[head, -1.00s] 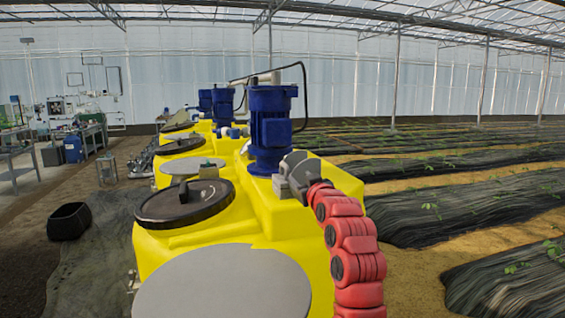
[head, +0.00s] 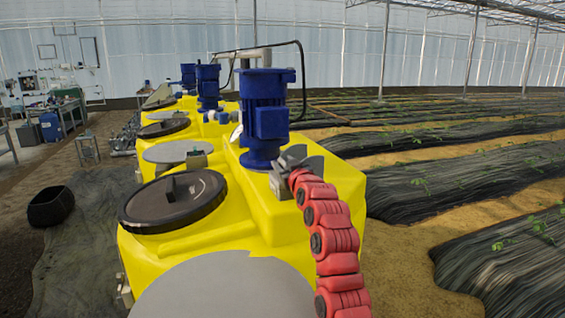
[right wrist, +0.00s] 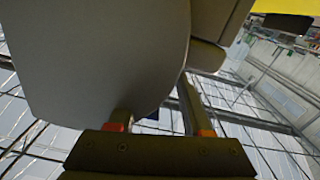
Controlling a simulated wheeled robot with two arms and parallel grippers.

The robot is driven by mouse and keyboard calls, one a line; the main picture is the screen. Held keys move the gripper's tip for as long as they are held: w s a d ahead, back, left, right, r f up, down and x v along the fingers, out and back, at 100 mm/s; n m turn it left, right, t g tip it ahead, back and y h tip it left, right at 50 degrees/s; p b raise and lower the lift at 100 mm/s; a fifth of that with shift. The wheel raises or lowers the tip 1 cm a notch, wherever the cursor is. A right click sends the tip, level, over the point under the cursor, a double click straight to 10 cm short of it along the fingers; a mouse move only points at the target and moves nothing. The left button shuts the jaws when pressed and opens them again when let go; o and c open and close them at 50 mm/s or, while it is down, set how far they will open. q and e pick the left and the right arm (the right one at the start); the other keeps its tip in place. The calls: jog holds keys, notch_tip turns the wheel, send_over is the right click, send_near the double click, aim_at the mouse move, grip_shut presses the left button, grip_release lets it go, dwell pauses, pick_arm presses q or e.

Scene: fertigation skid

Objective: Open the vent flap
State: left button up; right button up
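A dark grey, rounded plate-like part, which may be the vent flap (head: 313,167), sits on the yellow tank top to the right of the nearest blue motor. My right gripper (head: 287,166) is at this grey part, at the end of my red arm; its fingers are hard to separate from it in the head view. In the right wrist view a large, smooth grey plate (right wrist: 95,60) fills the upper left. The right gripper's fingers (right wrist: 160,112) stand apart there. The plate covers most of one finger, and the other is bare. Contact cannot be told. My left gripper is out of view.
The nearest blue motor (head: 264,115) stands close left of the gripper. A black round lid (head: 172,203) and a grey disc (head: 225,290) lie on the yellow tank (head: 160,258). Planted rows covered in black film (head: 440,190) lie to the right.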

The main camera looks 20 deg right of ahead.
jog(key=shift+s, duration=0.1)
jog(key=shift+c, duration=1.1)
jog(key=shift+w, duration=0.2)
grip_shut()
jog(key=shift+f, duration=0.15)
